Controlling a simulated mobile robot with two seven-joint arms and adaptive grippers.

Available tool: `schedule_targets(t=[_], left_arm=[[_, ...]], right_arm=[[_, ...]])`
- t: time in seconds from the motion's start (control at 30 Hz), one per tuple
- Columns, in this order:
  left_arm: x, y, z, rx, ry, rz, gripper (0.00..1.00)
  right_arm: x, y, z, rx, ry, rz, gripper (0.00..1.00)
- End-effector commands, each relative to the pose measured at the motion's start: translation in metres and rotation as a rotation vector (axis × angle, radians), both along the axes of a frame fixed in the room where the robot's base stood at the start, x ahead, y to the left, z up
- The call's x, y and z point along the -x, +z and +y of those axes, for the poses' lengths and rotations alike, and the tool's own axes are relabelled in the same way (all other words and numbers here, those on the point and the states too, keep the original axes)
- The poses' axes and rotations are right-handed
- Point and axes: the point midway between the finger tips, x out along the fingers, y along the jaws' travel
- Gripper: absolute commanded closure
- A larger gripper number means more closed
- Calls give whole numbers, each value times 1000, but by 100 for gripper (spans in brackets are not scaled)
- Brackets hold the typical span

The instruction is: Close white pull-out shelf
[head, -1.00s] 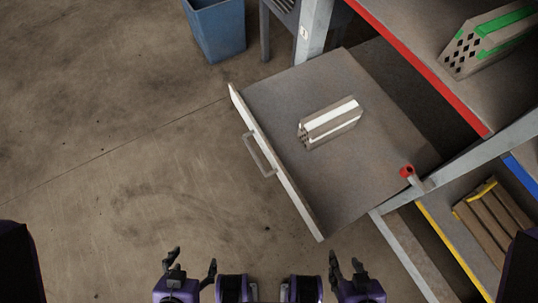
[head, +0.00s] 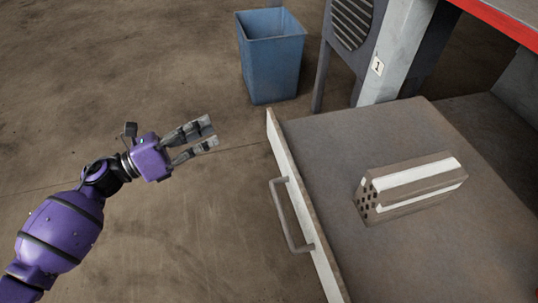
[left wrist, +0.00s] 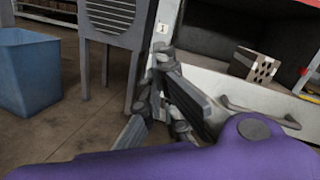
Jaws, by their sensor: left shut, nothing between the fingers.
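The white pull-out shelf (head: 325,150) is out, with a grey deck and a white front panel (head: 297,195). A grey bar handle (head: 287,220) is on that panel, and the handle also shows in the left wrist view (left wrist: 262,113). A hollow brick (head: 410,188) with white stripes lies on the deck. My left gripper (head: 211,132) is shut and empty, to the left of the front panel and apart from it. In the left wrist view its fingers (left wrist: 172,115) show in front of the panel. My right gripper is out of view.
A grey louvred unit (head: 350,25) and a rack post marked 1 (head: 388,60) stand at the shelf's far side. Bare floor lies left of the front panel.

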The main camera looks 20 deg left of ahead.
Motion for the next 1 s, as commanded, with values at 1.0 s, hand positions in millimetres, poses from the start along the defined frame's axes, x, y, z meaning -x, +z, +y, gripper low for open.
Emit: schedule_targets(t=[1.0], left_arm=[[-14, -18, -129, -327, -214, -306, 100]], right_arm=[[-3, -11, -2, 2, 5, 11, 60]])
